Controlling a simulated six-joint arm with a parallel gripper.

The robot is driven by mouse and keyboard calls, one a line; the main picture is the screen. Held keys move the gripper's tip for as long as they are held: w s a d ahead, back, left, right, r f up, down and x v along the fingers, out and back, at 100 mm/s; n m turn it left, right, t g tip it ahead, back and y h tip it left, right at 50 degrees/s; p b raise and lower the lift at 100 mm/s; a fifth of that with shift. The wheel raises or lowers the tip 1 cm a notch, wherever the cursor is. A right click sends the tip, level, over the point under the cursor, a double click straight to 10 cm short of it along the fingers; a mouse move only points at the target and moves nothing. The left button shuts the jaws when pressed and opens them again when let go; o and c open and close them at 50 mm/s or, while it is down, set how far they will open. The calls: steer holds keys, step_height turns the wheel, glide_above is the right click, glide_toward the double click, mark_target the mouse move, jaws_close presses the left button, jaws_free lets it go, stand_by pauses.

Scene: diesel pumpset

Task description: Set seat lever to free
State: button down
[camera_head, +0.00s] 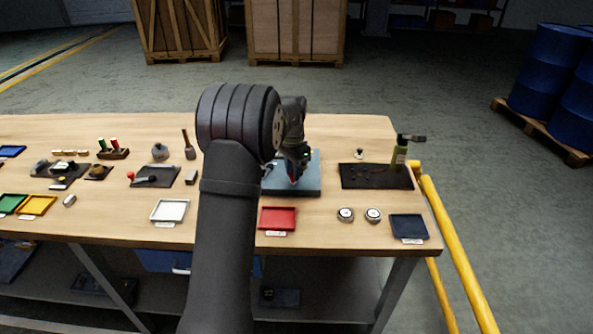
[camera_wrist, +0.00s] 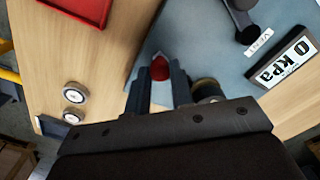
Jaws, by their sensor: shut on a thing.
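My gripper (camera_wrist: 159,80) is shut on a red knob (camera_wrist: 159,66), which shows between its two fingers in the wrist view. The knob appears to be the handle of the seat lever; its shaft and any position marks are hidden. The knob is over the blue-grey plate (camera_wrist: 195,50), near the plate's edge. In the head view my gripper (camera_head: 296,172) is low over the same plate (camera_head: 310,187), with a bit of red at its tips. A dark round fitting (camera_wrist: 207,89) is just right of the fingers.
A display reading 0 kPa (camera_wrist: 285,60) and a dark part (camera_wrist: 243,20) beside a VENT label are on the plate.

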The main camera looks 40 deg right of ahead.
mark_target(291, 173)
steer(key=shift+w+r+m, duration=0.1)
steer(key=shift+w+m, duration=0.2)
steer(key=shift+m, duration=0.3)
steer(key=c, duration=1.3)
jaws_free()
steer(key=shift+a, duration=0.1)
steer(key=shift+o, duration=0.2)
step_height(291, 173, up, 17)
steer(key=shift+r, duration=0.2)
steer(key=shift+f, duration=0.15)
step_height(291, 173, down, 17)
steer(key=shift+f, duration=0.15)
